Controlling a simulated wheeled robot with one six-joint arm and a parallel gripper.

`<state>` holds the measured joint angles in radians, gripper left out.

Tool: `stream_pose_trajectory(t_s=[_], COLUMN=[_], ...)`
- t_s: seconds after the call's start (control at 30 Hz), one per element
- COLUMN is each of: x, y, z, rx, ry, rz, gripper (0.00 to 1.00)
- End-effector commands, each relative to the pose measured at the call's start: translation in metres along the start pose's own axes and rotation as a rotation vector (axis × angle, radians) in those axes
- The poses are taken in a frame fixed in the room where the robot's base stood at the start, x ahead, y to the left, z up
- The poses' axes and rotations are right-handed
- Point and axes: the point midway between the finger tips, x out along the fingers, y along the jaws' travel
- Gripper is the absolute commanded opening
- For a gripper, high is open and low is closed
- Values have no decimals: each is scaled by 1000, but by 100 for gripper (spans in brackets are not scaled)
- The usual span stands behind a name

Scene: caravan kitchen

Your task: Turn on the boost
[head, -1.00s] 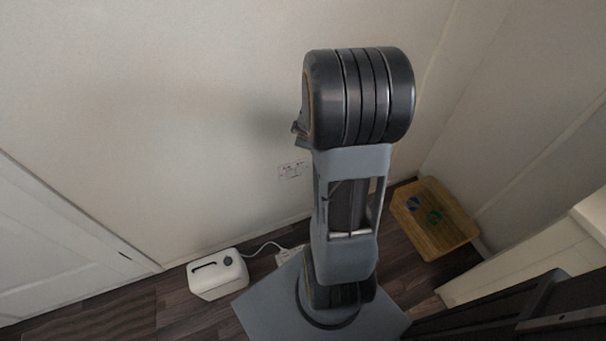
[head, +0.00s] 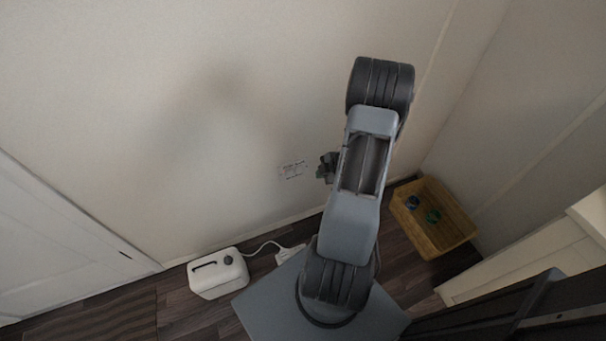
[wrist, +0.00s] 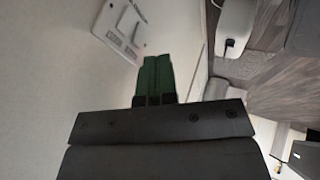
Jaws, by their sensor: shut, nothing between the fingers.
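A white switch panel (head: 292,170) is fixed on the cream wall, with small markings too fine to read. It also shows in the wrist view (wrist: 118,24), tilted, with raised parts whose on or off state I cannot tell. My gripper (wrist: 157,62) is shut and empty, its green fingertips together, in front of the wall near the panel's lower right end in the wrist view. I cannot tell whether the tips touch the wall, though they look apart from the raised parts. In the head view the dark end of my arm is just right of the panel.
A white appliance (head: 217,273) stands on the floor, its cord running to a white socket block (head: 289,255). A wooden crate (head: 447,241) holding a blue and a green item sits in the right corner. A white door (head: 60,250) is at left. The wall around the panel is bare.

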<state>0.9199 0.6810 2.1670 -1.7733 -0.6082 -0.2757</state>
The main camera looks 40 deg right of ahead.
Motion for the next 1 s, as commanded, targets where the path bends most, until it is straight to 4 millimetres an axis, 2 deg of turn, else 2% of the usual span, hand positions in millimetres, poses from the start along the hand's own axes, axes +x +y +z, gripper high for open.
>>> stream_pose_trajectory(t_s=[0.13,0.27,0.73,0.8,1.0], x=[4,20,106,108,118], y=[0,-2,-2,9,26], z=[0,1,1,1,2], rx=[0,-1,-2,-4,-2], ry=[0,1,0,-2,-2], rz=[-1,-2,-2,1,0], gripper=[0,0,0,0,0])
